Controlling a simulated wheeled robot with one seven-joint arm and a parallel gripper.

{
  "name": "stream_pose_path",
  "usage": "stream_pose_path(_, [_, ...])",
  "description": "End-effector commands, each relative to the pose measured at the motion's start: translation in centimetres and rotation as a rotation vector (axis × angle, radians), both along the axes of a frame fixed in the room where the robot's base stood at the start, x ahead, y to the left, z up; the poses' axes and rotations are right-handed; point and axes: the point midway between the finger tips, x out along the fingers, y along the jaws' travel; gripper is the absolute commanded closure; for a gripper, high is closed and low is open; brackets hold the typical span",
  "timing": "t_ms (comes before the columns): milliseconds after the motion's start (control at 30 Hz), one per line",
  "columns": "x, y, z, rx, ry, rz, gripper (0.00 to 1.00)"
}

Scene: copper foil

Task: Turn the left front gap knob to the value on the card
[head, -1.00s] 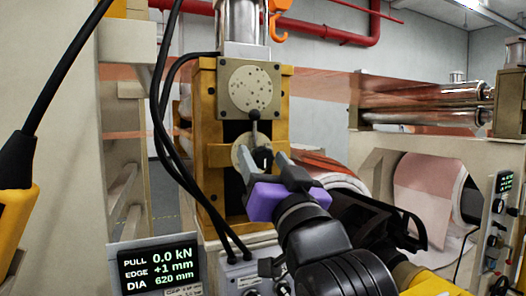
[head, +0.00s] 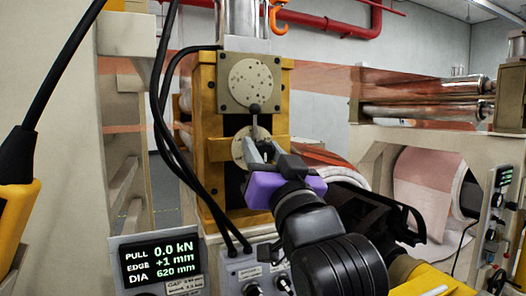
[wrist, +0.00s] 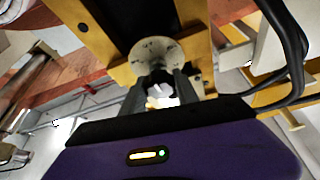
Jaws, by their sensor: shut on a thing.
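The left front gap knob sits in front of a pale round dial plate (head: 239,148) on the yellow roll stand. The plate also shows in the wrist view (wrist: 158,52). My gripper (head: 262,152), with a purple body, reaches it from the lower right. Its fingers are shut on the knob, which they mostly hide. In the wrist view my gripper (wrist: 161,92) has the fingers on either side of a small bright part in front of the plate. The dial's marks are unreadable. A small card (head: 183,284) under the display mentions a gap; its value is too small to read.
The display (head: 160,262) shows PULL 0.0 kN, EDGE +1 mm, DIA 620 mm. A speckled plate (head: 251,82) and a lever with a dark ball (head: 254,110) are just above the knob. Black cables (head: 165,130) hang left. Copper foil (head: 325,85) runs behind.

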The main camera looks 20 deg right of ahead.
Motion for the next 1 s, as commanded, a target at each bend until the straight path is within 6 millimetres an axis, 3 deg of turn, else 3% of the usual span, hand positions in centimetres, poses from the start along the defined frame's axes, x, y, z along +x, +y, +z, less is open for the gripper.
stream_pose_path(267, [0.00,-0.11,-0.02,-0.130,0.001,-0.002,1.00])
stream_pose_path(1000, [-0.04,0.00,-0.15,-0.790,-0.001,-0.003,1.00])
